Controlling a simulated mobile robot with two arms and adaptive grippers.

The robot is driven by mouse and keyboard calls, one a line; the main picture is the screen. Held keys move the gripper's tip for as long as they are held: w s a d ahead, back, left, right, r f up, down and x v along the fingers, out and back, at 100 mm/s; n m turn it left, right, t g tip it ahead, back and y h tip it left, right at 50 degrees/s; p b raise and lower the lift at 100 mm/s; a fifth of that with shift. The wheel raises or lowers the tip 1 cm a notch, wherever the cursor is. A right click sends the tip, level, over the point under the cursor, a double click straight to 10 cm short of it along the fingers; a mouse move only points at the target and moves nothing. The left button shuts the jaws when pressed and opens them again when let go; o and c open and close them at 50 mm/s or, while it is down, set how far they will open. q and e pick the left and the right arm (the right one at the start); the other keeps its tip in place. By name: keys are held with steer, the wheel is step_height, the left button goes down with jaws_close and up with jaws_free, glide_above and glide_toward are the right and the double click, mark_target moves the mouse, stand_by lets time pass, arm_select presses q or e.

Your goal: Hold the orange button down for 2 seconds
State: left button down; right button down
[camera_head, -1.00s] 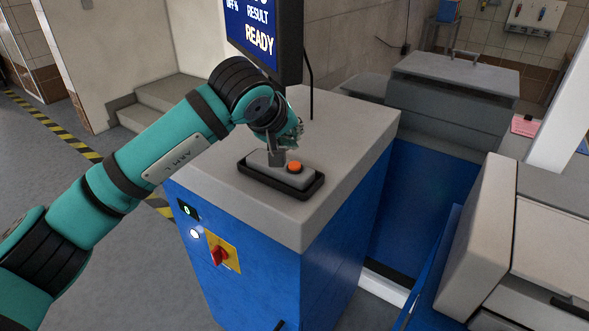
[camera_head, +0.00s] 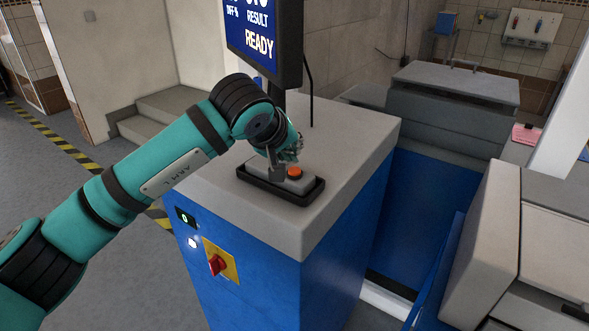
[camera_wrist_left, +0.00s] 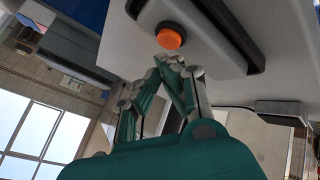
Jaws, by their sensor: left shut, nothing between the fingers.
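The orange button (camera_head: 295,172) sits on a grey control box (camera_head: 292,186) with a black rim, on top of the blue cabinet. It also shows in the left wrist view (camera_wrist_left: 169,37), just beyond my fingertips. My left gripper (camera_head: 278,176) is shut and empty, pointing down at the box just left of the button. In the left wrist view the closed fingertips (camera_wrist_left: 168,62) are close to the button's edge. I cannot tell whether they touch the box surface. The button's top is uncovered. My right gripper is not in view.
A screen reading READY (camera_head: 262,40) stands behind the box on the cabinet (camera_head: 330,235). A red rotary switch (camera_head: 217,264) is on the cabinet's front. A grey machine (camera_head: 455,90) is at the back right. The cabinet top around the box is clear.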

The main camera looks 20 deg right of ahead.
mark_target(291, 169)
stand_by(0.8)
arm_select(q)
steer(key=shift+f+b, duration=0.4)
steer(key=shift+b, duration=0.25)
steer(key=shift+f+b, duration=0.6)
steer(key=shift+b, duration=0.05)
stand_by(0.5)
stand_by(3.8)
steer(key=shift+r+p, duration=0.4)
steer(key=shift+r, duration=0.6)
steer(key=shift+r+p, duration=1.25)
steer(key=shift+r, duration=1.25)
